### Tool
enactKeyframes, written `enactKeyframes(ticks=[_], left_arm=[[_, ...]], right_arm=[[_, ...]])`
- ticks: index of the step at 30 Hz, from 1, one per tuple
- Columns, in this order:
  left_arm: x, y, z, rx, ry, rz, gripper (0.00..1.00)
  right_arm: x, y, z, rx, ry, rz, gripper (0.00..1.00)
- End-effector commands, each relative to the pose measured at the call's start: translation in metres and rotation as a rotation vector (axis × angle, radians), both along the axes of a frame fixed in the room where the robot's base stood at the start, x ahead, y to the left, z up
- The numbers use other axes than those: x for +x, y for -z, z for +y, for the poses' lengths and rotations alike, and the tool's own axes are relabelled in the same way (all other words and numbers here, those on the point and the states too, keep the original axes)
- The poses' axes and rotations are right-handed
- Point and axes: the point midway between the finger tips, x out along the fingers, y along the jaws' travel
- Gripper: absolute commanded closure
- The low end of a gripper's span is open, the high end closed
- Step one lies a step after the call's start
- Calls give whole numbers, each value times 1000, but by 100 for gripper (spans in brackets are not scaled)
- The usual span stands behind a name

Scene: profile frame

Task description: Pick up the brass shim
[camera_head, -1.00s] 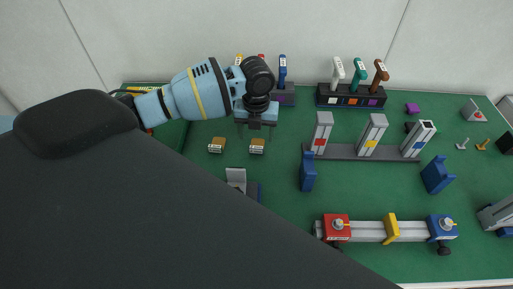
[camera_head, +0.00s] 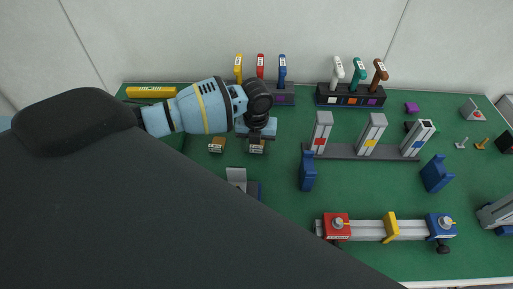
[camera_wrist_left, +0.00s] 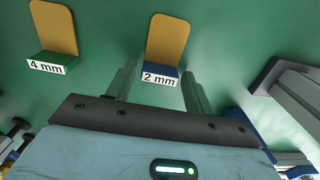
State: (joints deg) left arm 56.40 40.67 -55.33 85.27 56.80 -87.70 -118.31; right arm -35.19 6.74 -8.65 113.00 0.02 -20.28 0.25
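Two brass shims lie on the green table. In the wrist view, one brass plate (camera_wrist_left: 168,38) has a blue end block labelled "2 mm", and the other (camera_wrist_left: 54,28) has a green end block labelled "4 mm". In the head view they are the small right piece (camera_head: 257,147) and left piece (camera_head: 217,146). My left gripper (camera_wrist_left: 158,84) is open, its two fingers on either side of the 2 mm block's near end, with nothing held. In the head view the gripper (camera_head: 257,137) is over the right shim and partly hides it.
A rack of three grey blocks (camera_head: 362,152) and blue brackets (camera_head: 307,171) stand to the right. Handled tools stand in holders (camera_head: 350,97) at the back. A rail with red and blue clamps (camera_head: 362,231) lies in front. My dark arm covers the lower left.

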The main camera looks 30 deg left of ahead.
Motion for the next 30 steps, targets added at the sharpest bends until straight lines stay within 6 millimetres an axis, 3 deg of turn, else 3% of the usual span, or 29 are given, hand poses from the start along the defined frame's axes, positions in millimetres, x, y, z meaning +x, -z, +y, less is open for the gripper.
enactKeyframes(ticks=[1, 8, 19, 27, 30], left_arm=[[0, 0, 0, 0, 0, 0, 54], [0, 0, 0, 0, 0, 0, 83], [0, -6, 0, 0, 0, -1, 83], [1, -37, 0, 0, 0, -2, 83], [-16, -36, 15, 4, -2, 3, 83]], right_arm=[[0, 0, 0, 0, 0, 0, 64], [0, 0, 0, 0, 0, 1, 64], [-1, 1, 0, -2, -1, 2, 64], [-2, 2, -1, -2, -2, 6, 64], [-1, 1, 0, -1, -2, 3, 64]])
